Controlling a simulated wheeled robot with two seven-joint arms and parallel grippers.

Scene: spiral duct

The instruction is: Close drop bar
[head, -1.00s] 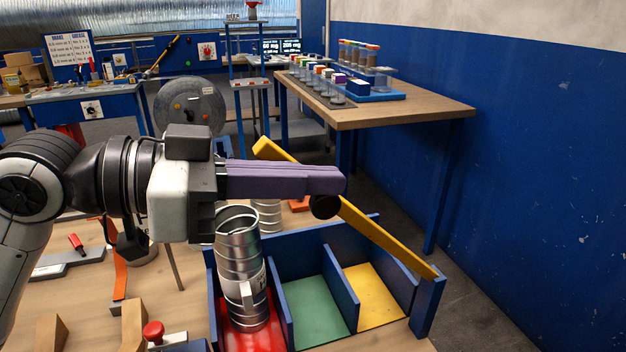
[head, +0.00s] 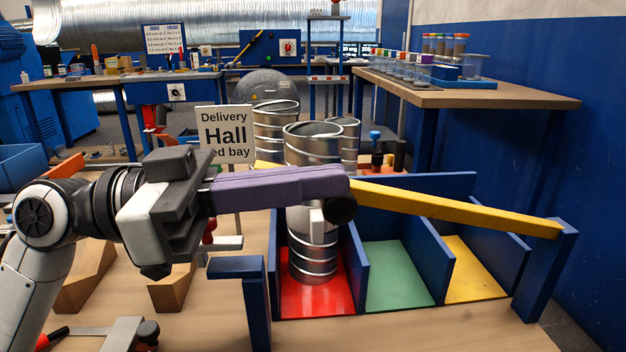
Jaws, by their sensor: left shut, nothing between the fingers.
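The yellow drop bar (head: 455,208) runs from the right blue post (head: 545,268) up and back to the left, behind my left gripper. A short bit of its far end shows above the purple fingers. The blue left post (head: 250,268) stands apart from the bar. A black round knob (head: 341,209) shows just under the fingertips. My left gripper (head: 345,186) is shut and empty, its purple fingers pointing right, at or against the bar's front side; contact is unclear. My right gripper is not in view.
Behind the bar is a blue bin with red (head: 318,296), green (head: 398,277) and yellow (head: 470,270) bays. A metal duct piece (head: 313,255) stands in the red bay, with more duct pieces (head: 275,125) behind. A "Delivery Hall" sign (head: 225,135) stands behind my gripper.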

